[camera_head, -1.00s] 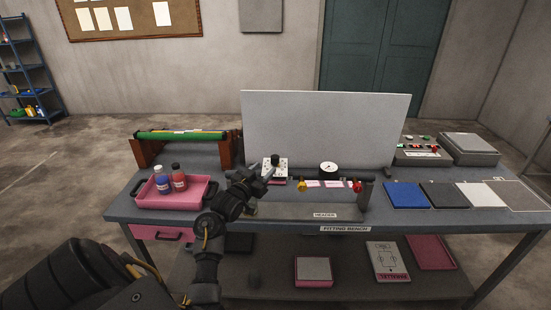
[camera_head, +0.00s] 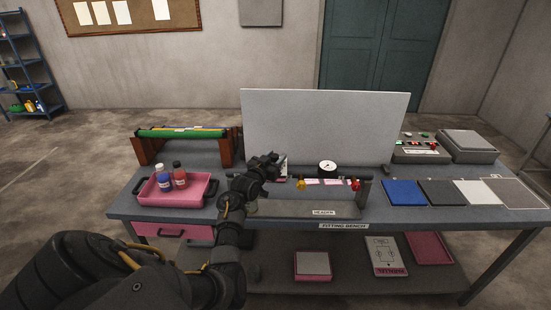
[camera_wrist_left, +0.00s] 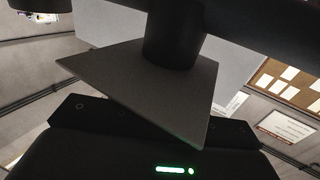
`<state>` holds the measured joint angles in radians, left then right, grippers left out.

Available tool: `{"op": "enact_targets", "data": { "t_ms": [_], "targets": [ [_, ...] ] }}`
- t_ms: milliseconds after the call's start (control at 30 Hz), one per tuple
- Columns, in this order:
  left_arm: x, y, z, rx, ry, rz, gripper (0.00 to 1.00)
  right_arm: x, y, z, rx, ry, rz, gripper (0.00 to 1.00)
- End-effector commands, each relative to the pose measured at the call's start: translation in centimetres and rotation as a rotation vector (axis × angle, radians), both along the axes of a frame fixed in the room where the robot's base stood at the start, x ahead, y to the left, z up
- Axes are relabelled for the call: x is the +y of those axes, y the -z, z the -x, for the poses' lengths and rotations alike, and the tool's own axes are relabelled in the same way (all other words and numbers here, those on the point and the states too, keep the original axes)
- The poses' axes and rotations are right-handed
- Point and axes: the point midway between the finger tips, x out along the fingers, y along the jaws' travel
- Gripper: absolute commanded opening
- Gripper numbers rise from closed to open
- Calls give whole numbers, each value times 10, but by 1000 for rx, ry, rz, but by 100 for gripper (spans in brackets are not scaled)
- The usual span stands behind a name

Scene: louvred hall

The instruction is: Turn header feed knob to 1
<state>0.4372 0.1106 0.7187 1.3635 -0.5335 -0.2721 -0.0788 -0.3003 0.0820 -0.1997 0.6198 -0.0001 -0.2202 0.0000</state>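The header (camera_head: 300,209) is a grey base with a pipe, a yellow knob (camera_head: 301,184) and a red knob (camera_head: 355,185), on the fitting bench. A round gauge (camera_head: 327,168) stands behind it. My left gripper (camera_head: 270,164) is in front of the white plate (camera_head: 284,171) left of the gauge. It hides most of the plate and the black knob on it, so contact and the knob's setting cannot be seen. In the left wrist view, a dark cylinder (camera_wrist_left: 174,40) stands before a grey panel; I cannot tell what it is. The fingers' opening is unclear. My right gripper is out of view.
A tall grey board (camera_head: 325,130) stands behind the header. A pink tray (camera_head: 206,190) with two bottles lies left, before a green roller rack (camera_head: 180,134). A switch box (camera_head: 415,155) and flat coloured pads (camera_head: 405,194) are at right.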

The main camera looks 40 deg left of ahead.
Motion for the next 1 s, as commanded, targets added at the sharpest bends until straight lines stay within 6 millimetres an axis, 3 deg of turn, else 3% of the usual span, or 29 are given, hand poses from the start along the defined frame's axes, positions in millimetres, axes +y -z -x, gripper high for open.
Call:
{"op": "enact_targets", "data": {
  "t_ms": [33, 267, 567, 1000],
  "targets": [
    [0, 0, 0, 0, 0, 0, 35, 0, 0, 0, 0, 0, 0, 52],
    [-5, 0, 0, 0, 1, 1, 6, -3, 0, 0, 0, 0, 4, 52],
    [-2, 1, -1, 1, -54, 1, 6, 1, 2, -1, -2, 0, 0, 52],
    [-2, 1, -1, -2, -341, 3, 6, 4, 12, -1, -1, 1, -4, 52]
  ]
}}
